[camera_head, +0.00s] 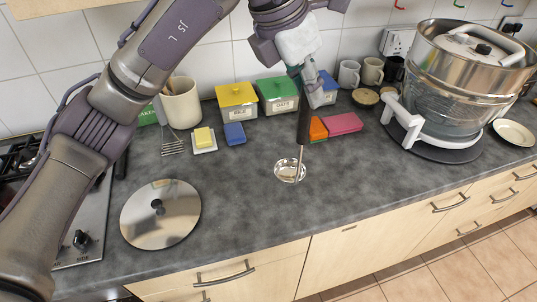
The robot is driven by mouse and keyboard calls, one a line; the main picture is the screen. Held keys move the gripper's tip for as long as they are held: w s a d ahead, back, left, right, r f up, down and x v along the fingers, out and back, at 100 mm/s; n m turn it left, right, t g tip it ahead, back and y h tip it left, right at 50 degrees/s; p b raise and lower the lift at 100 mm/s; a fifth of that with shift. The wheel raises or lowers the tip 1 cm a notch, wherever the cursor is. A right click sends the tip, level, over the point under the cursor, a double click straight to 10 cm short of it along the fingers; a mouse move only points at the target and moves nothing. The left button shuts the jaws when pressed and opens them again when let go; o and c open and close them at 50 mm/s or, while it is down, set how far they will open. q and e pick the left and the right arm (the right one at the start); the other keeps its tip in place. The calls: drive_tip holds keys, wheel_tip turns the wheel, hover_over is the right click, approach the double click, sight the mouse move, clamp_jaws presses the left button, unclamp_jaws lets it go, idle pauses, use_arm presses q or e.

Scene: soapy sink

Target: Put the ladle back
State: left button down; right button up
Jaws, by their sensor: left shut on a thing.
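The ladle has a black handle (304,120) and a round steel bowl (290,171). It hangs nearly upright, bowl down, over the middle of the grey worktop. I cannot tell whether the bowl touches the worktop. My left gripper (303,72) is shut on the upper end of the handle, which its fingers partly hide. Coloured hooks show on the tiled wall at the top right: a red hook (399,5), a green hook (459,4) and a blue hook (506,3). My right gripper is not in view.
A cream crock (181,104), a yellow-lidded box (237,101) and a green-lidded box (277,96) stand along the wall. A large steel-and-glass pot (466,85) stands at right. A round steel lid (161,214) lies front left. The front middle worktop is clear.

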use_arm(q)
drive_tip(key=w+a+f+p, duration=0.5)
drive_tip(key=w+f+p, duration=0.1)
drive_tip(key=w+f, duration=0.3)
drive_tip(key=shift+w+f, duration=0.35)
drive_tip(key=shift+f, duration=0.5)
drive_tip(key=c, duration=1.1)
unclamp_jaws()
drive_tip(key=shift+a+p, duration=0.1)
drive_tip(key=shift+p, duration=0.2)
drive_tip(key=shift+o, duration=0.4)
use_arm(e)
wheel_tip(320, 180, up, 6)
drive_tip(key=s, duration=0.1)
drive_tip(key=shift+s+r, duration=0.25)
use_arm(q)
drive_tip(key=shift+r, duration=0.1)
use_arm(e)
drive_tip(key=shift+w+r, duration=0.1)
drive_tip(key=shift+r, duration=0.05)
